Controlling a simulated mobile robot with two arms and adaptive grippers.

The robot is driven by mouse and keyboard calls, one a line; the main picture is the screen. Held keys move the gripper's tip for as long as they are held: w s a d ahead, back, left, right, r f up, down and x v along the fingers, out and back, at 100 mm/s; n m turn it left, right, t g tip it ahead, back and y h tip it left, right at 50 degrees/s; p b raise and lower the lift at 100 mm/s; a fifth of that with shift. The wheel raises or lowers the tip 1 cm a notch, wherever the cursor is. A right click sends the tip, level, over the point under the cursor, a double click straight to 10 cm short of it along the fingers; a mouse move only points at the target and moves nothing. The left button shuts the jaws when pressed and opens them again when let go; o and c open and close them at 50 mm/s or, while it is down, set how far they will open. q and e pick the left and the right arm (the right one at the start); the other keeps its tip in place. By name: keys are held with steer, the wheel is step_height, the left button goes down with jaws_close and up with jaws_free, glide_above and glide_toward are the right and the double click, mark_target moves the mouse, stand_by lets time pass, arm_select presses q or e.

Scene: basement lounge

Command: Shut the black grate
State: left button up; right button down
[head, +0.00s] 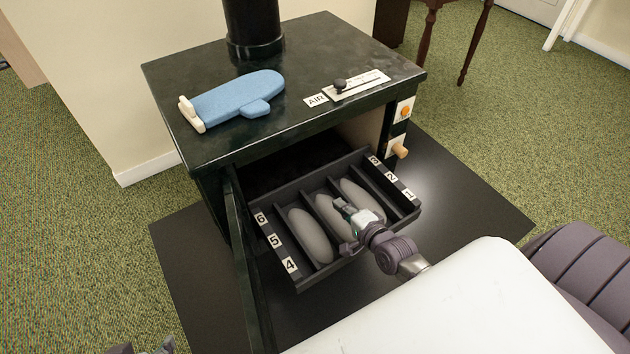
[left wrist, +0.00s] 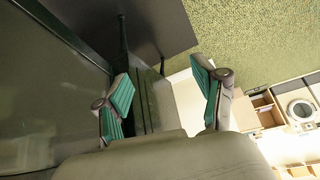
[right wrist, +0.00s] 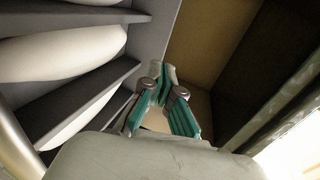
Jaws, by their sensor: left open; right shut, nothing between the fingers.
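The black grate (head: 345,277) is a tray pulled out from the front of the dark stove, with slots labelled 1 to 6. Three pale grey oblong pieces (head: 310,236) lie in its slots. My right gripper (head: 343,209) is shut and empty over the grate's front part; I cannot tell whether it touches anything. In the right wrist view its fingers (right wrist: 163,92) are together beside the grate's dark bars (right wrist: 85,85). My left gripper (left wrist: 165,98) is open and empty in the left wrist view; only a bit of it shows at the head view's bottom left.
The stove door (head: 250,270) stands open at the left of the grate. A blue oven glove (head: 232,100) and an AIR slider (head: 356,84) are on the stove top (head: 290,60). A dark floor mat (head: 470,205) lies underneath. A white surface (head: 470,305) fills the lower right.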

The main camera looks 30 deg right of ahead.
steer(key=b, duration=0.2)
glide_toward(309, 177)
steer(key=f, duration=0.1)
steer(key=b+x, duration=0.1)
steer(key=x, duration=0.2)
steer(key=shift+f+b, duration=0.1)
steer(key=shift+b, duration=0.25)
steer(key=w+b, duration=0.1)
steer(key=w, duration=0.2)
steer(key=shift+w+a, duration=0.1)
arm_select(q)
steer(key=w+d+r+t+h, duration=0.2)
steer(key=w+r+t, duration=0.3)
steer(key=r, duration=0.3)
steer(key=w+d+r+t+h, duration=0.2)
steer(key=w+r+t, duration=0.3)
steer(key=r+t, duration=0.3)
steer(key=shift+w+d+r+m, duration=0.15)
steer(key=shift+d+r+m, duration=0.15)
steer(key=shift+d+r, duration=0.35)
arm_select(e)
steer(key=shift+w, duration=0.3)
arm_select(q)
steer(key=shift+f, duration=0.1)
